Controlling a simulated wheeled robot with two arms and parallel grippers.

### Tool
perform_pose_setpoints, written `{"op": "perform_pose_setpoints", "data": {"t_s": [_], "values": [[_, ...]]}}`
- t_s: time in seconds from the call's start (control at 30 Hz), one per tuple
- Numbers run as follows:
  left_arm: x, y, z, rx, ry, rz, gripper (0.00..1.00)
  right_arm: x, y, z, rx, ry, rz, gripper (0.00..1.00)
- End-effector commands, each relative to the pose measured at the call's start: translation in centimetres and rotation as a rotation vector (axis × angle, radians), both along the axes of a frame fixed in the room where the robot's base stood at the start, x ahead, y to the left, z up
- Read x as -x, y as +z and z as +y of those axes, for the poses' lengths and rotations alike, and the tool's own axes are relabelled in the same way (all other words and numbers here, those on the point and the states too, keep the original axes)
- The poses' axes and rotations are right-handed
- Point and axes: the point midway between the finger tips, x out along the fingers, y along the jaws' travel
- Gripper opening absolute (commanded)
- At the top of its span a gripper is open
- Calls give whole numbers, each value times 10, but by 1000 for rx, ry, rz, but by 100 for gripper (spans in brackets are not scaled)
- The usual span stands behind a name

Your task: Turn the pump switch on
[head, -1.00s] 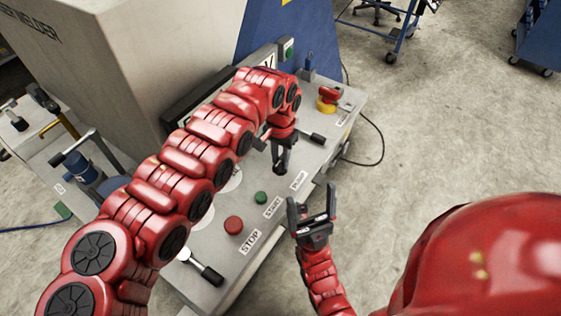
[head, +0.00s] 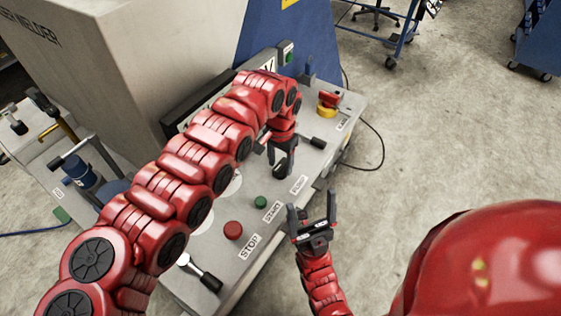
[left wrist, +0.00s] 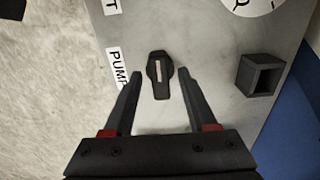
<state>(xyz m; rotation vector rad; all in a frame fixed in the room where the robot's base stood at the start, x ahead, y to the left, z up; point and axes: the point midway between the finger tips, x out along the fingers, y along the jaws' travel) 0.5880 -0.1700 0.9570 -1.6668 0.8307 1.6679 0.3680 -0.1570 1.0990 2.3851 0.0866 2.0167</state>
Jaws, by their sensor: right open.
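The pump switch (left wrist: 160,76) is a dark rotary knob with a pale line along its handle, on the grey panel beside the PUMP label (left wrist: 117,68). In the left wrist view its handle runs nearly up and down the picture. My left gripper (left wrist: 159,72) is open, with one finger on each side of the knob and a gap visible on both sides. In the head view my left gripper (head: 280,160) is over the panel behind the PUMP label (head: 299,184), and mostly hides the switch. My right gripper (head: 312,200) is open and empty, off the panel's front edge.
A red STOP button (head: 233,230) and green START button (head: 260,202) are on the panel. A black-tipped lever (head: 318,142) and a red-and-yellow switch (head: 328,103) are farther right. A square dark block (left wrist: 261,74) stands right of the knob in the wrist view.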

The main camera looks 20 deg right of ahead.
Motion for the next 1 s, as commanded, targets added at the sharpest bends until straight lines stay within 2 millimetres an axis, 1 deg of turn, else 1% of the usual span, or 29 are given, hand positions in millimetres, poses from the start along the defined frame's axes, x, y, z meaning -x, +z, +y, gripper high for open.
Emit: {"op": "perform_pose_setpoints", "data": {"t_s": [0.17,0.27,0.33,0.47,0.7,0.8,0.87,0.9,1.0], "values": [[0,1,0,1,1,-1,57,0,-1,0,0,0,0,86],[-1,9,0,1,2,-2,57,0,-4,0,0,0,0,86],[-2,20,0,3,2,-5,57,0,-9,0,0,0,0,86],[-2,50,-1,4,1,-9,57,0,-19,0,0,0,0,86],[-1,117,-2,3,0,-7,57,0,-32,0,0,0,0,86],[-1,137,-1,0,1,-6,57,0,-33,0,0,0,0,86],[1,146,-1,0,-1,-2,57,0,-34,0,0,0,0,86],[0,157,0,1,0,1,57,0,-26,0,0,0,0,86],[0,169,0,0,0,1,57,0,-17,0,0,0,0,86]]}}
